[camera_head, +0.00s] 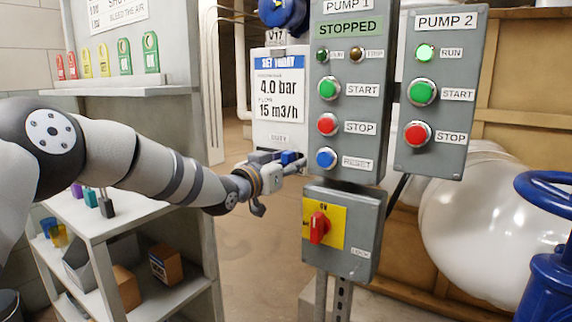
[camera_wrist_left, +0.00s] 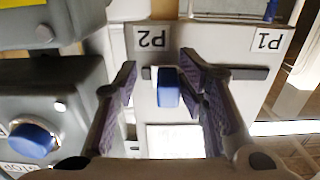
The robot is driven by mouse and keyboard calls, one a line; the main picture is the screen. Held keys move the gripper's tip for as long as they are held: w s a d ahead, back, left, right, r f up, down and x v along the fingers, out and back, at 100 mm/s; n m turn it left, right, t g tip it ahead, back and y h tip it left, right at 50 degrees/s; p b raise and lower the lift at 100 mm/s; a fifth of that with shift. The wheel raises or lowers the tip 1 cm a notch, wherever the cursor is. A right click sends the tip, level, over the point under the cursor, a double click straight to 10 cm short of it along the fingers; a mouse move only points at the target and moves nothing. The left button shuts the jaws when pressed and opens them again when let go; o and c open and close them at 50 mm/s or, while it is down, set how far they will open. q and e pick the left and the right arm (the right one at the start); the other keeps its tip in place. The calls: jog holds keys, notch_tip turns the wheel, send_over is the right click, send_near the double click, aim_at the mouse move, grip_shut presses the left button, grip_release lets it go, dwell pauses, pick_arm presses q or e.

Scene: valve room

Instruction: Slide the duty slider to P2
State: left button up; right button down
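The duty slider's blue knob (camera_wrist_left: 168,88) sits in a dark horizontal slot (camera_wrist_left: 245,74) on a light panel. The wrist view is upside down. There the P2 label (camera_wrist_left: 152,39) is at the slot's left end and the P1 label (camera_wrist_left: 268,40) at its right end. The knob is near the P2 end, slightly right of the label's middle. My left gripper (camera_wrist_left: 158,78) is open around the knob. A gap shows on the knob's left; the right finger is close, and I cannot tell if it touches. The left gripper (camera_head: 289,165) covers the panel's lower part in the head view. My right gripper is not in view.
The pump 1 box (camera_head: 348,100) stands just right of my left gripper, with the red-handled switch box (camera_head: 345,262) below. The pump 2 box (camera_head: 440,90) is further right. A shelf (camera_head: 125,225) stands below my left arm. A blue valve wheel (camera_head: 545,190) is at far right.

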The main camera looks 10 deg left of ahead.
pick_arm(q)
jog(key=v, duration=1.2)
jog(key=s+f+n+g+y, duration=0.1)
jog(key=s+f+g, duration=0.2)
jog(key=s+f, duration=0.5)
jog(key=s+d+f+n+g+y+p, duration=0.1)
jog(key=s+f+g, duration=0.2)
jog(key=f, duration=0.9)
jog(key=s+f+n+g+y, duration=0.1)
jog(key=s+f+g, duration=0.2)
jog(key=s+f, duration=0.5)
jog(key=s+f+g+y, duration=0.1)
jog(key=s+f+g, duration=0.3)
jog(key=s+f, duration=0.7)
jog(key=s+a+f+g+y, duration=0.1)
jog(key=s+a+g, duration=0.1)
jog(key=s, duration=1)
jog(key=s+a+n+g+y+p, duration=0.1)
jog(key=s+g, duration=0.3)
jog(key=s, duration=0.9)
jog(key=shift+a+f+p, duration=0.3)
jog(key=shift+a+f, duration=0.05)
jog(key=shift+a, duration=0.45)
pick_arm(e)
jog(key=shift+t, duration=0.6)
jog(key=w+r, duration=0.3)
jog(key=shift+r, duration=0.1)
